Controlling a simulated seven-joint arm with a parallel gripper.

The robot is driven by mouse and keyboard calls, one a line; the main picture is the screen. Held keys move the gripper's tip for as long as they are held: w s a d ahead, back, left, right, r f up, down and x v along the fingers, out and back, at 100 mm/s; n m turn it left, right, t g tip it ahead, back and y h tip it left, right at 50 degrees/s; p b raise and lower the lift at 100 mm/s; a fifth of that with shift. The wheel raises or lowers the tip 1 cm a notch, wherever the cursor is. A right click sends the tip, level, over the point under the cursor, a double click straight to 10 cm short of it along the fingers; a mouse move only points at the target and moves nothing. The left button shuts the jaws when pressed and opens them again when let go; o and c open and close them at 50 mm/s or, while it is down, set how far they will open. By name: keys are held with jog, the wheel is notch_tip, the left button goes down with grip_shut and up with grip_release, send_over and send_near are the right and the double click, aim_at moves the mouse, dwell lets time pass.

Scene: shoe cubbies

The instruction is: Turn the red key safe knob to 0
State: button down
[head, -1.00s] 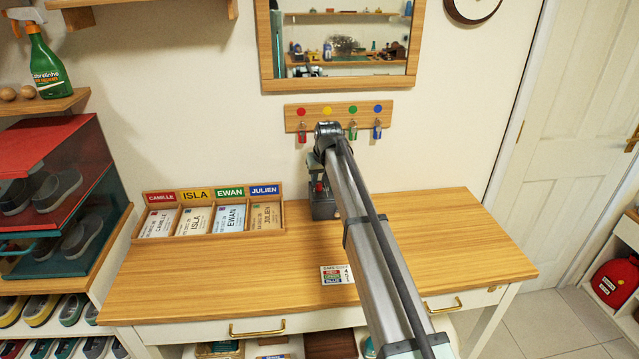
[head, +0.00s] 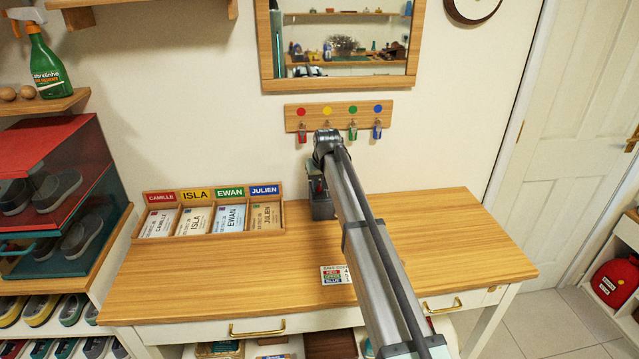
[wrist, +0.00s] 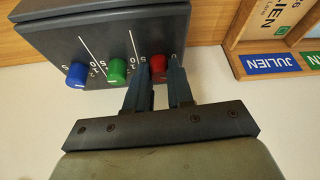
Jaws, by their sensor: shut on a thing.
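The dark grey key safe (wrist: 105,30) fills the upper left of the wrist view, seen upside down. Its face has a blue knob (wrist: 76,73), a green knob (wrist: 118,71) and a red knob (wrist: 158,67) in a row, with white lines and small numerals beside them. My gripper (wrist: 160,66) is shut on the red knob, one finger on each side. The fingers partly hide the knob and its marks, so I cannot read its setting. In the head view the key safe (head: 322,207) stands at the back of the desk, partly hidden by my arm.
A card tray (head: 170,238) with name labels stands left of the safe. A small code card (head: 343,275) lies near the desk's front. A key rack (head: 340,113) hangs on the wall above, behind my arm. The desk's left front is clear.

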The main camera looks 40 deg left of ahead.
jog(key=shift+n, duration=0.3)
jog(key=shift+w+n+g+y, duration=0.1)
jog(key=shift+n+g+y, duration=0.3)
jog(key=shift+n, duration=0.9)
jog(key=shift+n+g+y, duration=0.1)
jog(key=shift+n+g, duration=0.6)
jog(key=shift+n, duration=0.6)
jog(key=c, duration=1.3)
grip_release()
jog(key=v, duration=1.4)
jog(key=shift+a, duration=0.1)
